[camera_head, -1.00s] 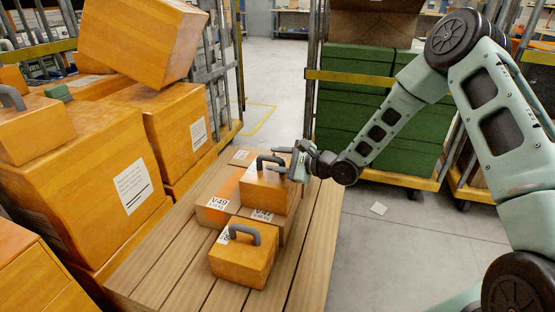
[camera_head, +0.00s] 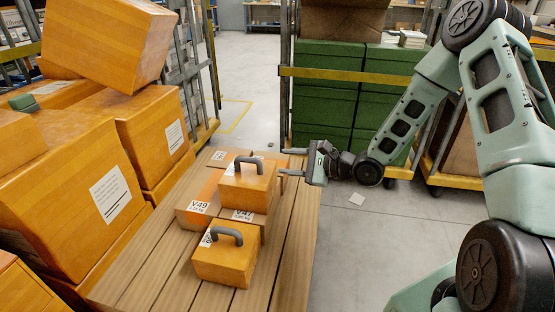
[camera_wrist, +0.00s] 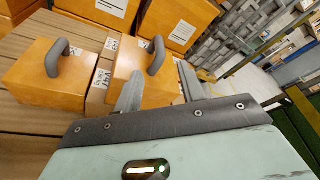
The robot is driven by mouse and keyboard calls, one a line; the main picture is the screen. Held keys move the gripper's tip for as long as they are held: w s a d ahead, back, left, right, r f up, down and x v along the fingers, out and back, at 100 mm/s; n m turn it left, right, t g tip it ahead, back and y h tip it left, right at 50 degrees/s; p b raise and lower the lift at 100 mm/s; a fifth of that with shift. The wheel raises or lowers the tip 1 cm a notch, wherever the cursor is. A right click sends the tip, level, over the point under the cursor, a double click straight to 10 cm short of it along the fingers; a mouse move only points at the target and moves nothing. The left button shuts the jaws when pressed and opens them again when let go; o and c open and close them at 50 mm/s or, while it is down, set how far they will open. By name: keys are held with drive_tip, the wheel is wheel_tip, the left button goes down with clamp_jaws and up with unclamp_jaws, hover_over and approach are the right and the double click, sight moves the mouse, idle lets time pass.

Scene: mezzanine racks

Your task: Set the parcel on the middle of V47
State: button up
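An orange parcel with a grey handle (camera_head: 249,186) sits upright on the carton V47 (camera_head: 243,215), whose labelled front strip shows below it. The parcel covers most of V47's top, so I cannot tell how well it is centred. The parcel also shows in the wrist view (camera_wrist: 150,92), beyond my fingers. My gripper (camera_head: 289,162) is open and empty, just right of the parcel and apart from its handle. Both fingers show spread in the wrist view (camera_wrist: 157,75).
The carton V49 (camera_head: 196,208) adjoins V47 on the left. A second orange handled box (camera_head: 224,262) stands in front on the slatted table (camera_head: 285,262). Large orange boxes (camera_head: 75,190) crowd the left. A trolley with green crates (camera_head: 325,90) stands behind.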

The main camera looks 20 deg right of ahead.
drive_tip(key=s+a+r+n+g+h, duration=0.2)
drive_tip(key=s+a+n+g+h, duration=0.45)
drive_tip(key=a+n, duration=0.5)
drive_tip(key=s+a+r+n+g+h, duration=0.1)
drive_tip(key=s+r+n, duration=0.1)
drive_tip(key=s+n, duration=0.3)
drive_tip(key=s+a+r+n+g+h, duration=0.1)
drive_tip(key=s+n, duration=0.4)
drive_tip(key=s, duration=0.7)
drive_tip(key=s+a+r+n+g+h, duration=0.1)
drive_tip(key=s+r+n+g, duration=0.2)
drive_tip(key=s, duration=0.6)
wheel_tip(320, 180, up, 2)
drive_tip(key=shift+s+a+r+n, duration=0.25)
drive_tip(key=shift+s+n, duration=0.1)
drive_tip(key=shift+n, duration=0.7)
wheel_tip(320, 180, up, 21)
drive_tip(key=p, duration=2)
drive_tip(key=shift+f+p, duration=0.2)
drive_tip(key=shift+p, duration=0.1)
